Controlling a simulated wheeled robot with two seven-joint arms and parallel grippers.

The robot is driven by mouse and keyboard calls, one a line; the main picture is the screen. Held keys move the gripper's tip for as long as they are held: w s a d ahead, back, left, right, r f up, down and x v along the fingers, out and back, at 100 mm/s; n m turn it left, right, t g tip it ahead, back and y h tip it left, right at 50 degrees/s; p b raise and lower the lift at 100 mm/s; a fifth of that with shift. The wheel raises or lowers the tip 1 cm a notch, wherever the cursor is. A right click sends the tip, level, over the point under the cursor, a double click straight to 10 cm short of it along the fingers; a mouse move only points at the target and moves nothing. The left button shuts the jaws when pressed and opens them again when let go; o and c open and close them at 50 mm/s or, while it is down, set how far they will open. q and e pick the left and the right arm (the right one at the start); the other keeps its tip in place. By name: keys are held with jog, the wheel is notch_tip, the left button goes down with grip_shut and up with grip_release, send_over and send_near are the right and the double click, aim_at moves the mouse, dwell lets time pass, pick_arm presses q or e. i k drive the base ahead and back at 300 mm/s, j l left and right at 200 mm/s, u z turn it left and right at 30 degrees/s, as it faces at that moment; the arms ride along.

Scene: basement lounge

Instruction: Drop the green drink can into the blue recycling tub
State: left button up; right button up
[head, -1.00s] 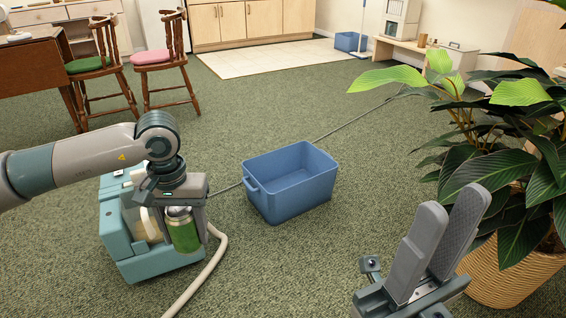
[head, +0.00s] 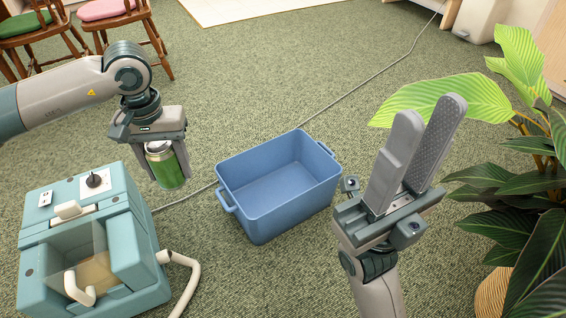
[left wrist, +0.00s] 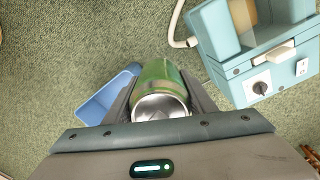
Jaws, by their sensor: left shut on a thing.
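The green drink can (head: 168,168) hangs upright in my left gripper (head: 163,160), which is shut on it. In the left wrist view the can (left wrist: 160,85) sits between the two fingers, its silver end toward the camera. The blue recycling tub (head: 280,178) stands on the carpet to the right of the can, open at the top and empty inside. Part of the tub (left wrist: 97,103) shows in the left wrist view, left of the can. My right gripper (head: 420,150) is open and empty, with its fingers apart, to the right of the tub.
A teal carpet-cleaner-like machine (head: 140,240) with a pale hose (head: 180,262) stands at lower left, below the can. A leafy potted plant (head: 520,170) is at the right. A grey cord (head: 375,72) crosses the carpet behind the tub. Wooden chairs (head: 150,40) stand at upper left.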

aim_at(274, 197)
jog(key=i+l, duration=0.35)
jog(key=i, duration=0.2)
jog(key=i+l, duration=0.35)
jog(key=i, duration=0.25)
